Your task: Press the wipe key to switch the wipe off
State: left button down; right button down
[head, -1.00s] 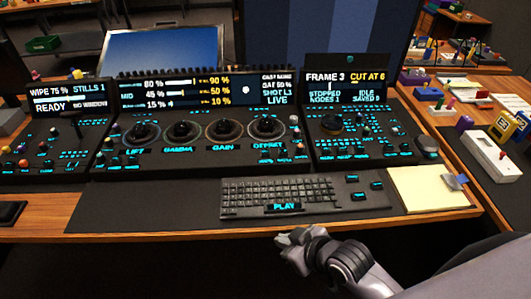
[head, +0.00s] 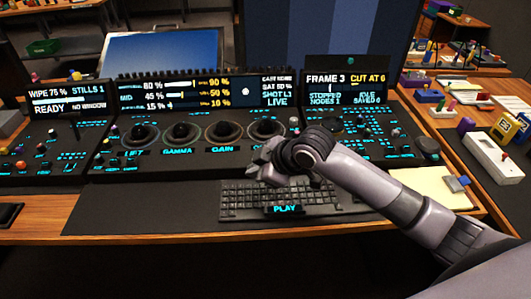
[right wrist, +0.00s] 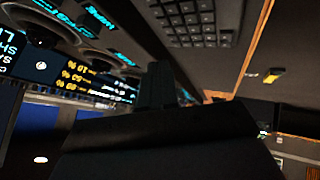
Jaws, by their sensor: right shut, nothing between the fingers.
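The left panel (head: 45,150) of the console carries many small keys with cyan labels. Its screen (head: 66,100) reads "WIPE 75 %", "STILLS 1", "READY" and "NO WINDOW". The labels are too small for me to tell which key is the wipe key. My right gripper (head: 262,168) is shut and empty, above the front of the middle panel near the keyboard's top edge, well to the right of the left panel. In the right wrist view its dark fingers (right wrist: 155,85) show in front of the console. My left gripper is not in view.
The keyboard (head: 240,205) lies under my right arm. The middle panel has several trackballs (head: 180,132); the arm hides parts of the middle and right panels. A yellow note pad (head: 415,182) lies at right. The dark mat (head: 130,205) at front left is clear.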

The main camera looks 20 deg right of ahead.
jog(key=w+d+r+n+t, duration=0.1)
jog(key=w+d+r, duration=0.4)
jog(key=w+r, duration=0.3)
jog(key=shift+w+d+r+h, duration=0.15)
jog(key=shift+w+d+h, duration=0.15)
jog(key=shift+w+d, duration=0.1)
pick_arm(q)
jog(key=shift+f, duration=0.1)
